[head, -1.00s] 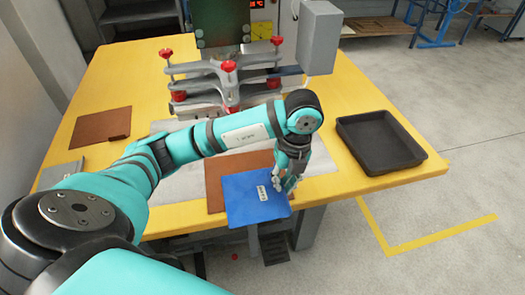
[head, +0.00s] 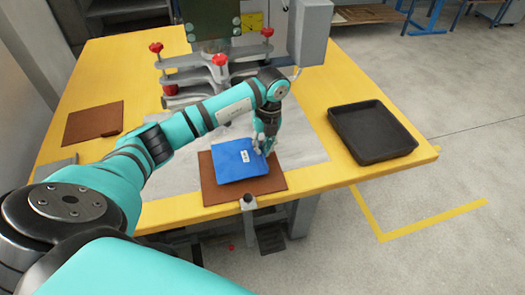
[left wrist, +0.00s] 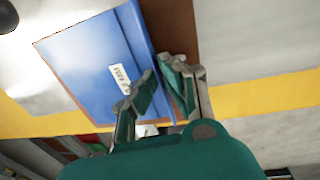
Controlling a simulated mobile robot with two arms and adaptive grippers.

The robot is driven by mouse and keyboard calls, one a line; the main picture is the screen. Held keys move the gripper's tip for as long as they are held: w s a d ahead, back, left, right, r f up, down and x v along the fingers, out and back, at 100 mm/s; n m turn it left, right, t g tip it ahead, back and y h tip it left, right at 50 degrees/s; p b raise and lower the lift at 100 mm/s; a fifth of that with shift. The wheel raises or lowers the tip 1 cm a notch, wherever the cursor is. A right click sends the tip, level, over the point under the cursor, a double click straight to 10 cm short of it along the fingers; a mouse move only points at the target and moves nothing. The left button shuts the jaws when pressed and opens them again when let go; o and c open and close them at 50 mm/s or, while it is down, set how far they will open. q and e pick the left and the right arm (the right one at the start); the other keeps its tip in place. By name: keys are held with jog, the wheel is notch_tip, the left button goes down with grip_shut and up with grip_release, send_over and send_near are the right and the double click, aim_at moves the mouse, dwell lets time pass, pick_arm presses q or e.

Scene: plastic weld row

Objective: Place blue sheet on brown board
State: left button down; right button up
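The blue sheet (head: 235,165), with a small white label, is over the brown board (head: 272,186) near the table's front edge. Brown shows around its left, front and right sides; whether it touches the board is hard to tell. My left gripper (head: 266,146) is at the sheet's right edge. In the left wrist view its fingers (left wrist: 162,80) stand on either side of the edge of the blue sheet (left wrist: 85,60), with blue between them. The brown board (left wrist: 172,28) shows past that edge. My right gripper is not in view.
A black tray (head: 372,132) sits at the right of the yellow table (head: 325,180). Another brown board (head: 92,122) lies at the left. A grey press with red knobs (head: 219,62) stands behind. A pale mat (head: 300,142) has bare room right of the sheet.

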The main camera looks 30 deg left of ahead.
pick_arm(q)
notch_tip(320, 180, down, 2)
jog(key=shift+f, duration=0.25)
jog(key=c, duration=1.5)
grip_release()
jog(key=r, duration=0.8)
jog(key=w+d+r, duration=0.1)
jog(key=r, duration=0.3)
jog(key=shift+b, duration=0.4)
